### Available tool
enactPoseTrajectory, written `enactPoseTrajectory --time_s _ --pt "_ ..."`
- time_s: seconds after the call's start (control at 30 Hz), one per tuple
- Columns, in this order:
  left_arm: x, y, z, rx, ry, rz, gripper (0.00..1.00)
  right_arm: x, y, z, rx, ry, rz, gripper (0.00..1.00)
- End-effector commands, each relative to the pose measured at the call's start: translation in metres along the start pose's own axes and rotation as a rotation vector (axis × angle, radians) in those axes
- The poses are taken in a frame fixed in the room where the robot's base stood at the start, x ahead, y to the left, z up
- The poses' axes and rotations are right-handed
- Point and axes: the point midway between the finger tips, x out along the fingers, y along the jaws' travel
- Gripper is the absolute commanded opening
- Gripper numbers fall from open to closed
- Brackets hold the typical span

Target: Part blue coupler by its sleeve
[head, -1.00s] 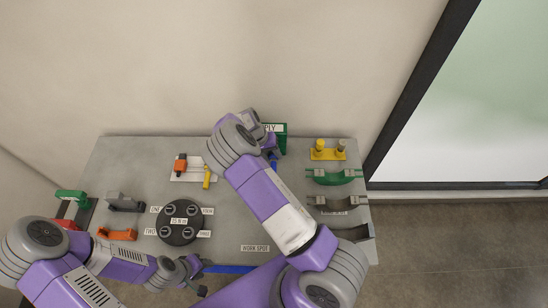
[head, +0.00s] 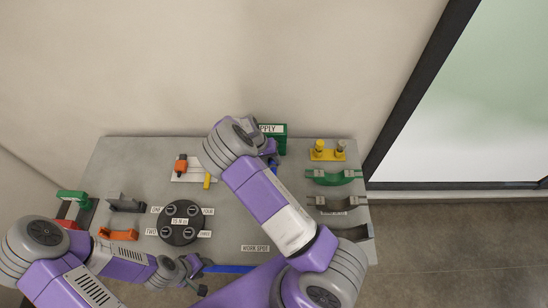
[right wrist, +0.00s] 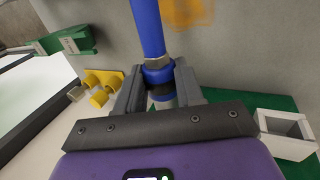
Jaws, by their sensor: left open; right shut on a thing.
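The blue coupler (right wrist: 158,75) shows in the right wrist view as a blue collar with a metal ring above it and a dark band below. A blue tube (right wrist: 148,28) runs up from it. My right gripper (right wrist: 160,88) is shut around the collar, with one grey finger on each side. In the head view my right gripper (head: 268,148) is mostly hidden by its wrist, beside the green supply block (head: 281,143). My left gripper (head: 196,275) is open near the table's front edge, by a blue bar (head: 230,268) partly hidden by my arm.
A round dark turntable (head: 180,237) with numbered posts stands left of centre. A yellow two-post stand (head: 327,155) and green clamp (head: 335,177) are at the right. The work spot label (head: 255,248) lies on clear table.

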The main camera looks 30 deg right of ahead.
Motion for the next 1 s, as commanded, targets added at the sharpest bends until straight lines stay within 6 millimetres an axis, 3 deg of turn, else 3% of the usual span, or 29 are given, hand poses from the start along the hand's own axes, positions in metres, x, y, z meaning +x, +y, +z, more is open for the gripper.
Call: enactPoseTrajectory --time_s 1.0 --pt "-0.010 0.004 0.000 0.000 0.000 0.000 0.43 0.000 0.000 0.036 -0.001 0.000 0.000 0.00"
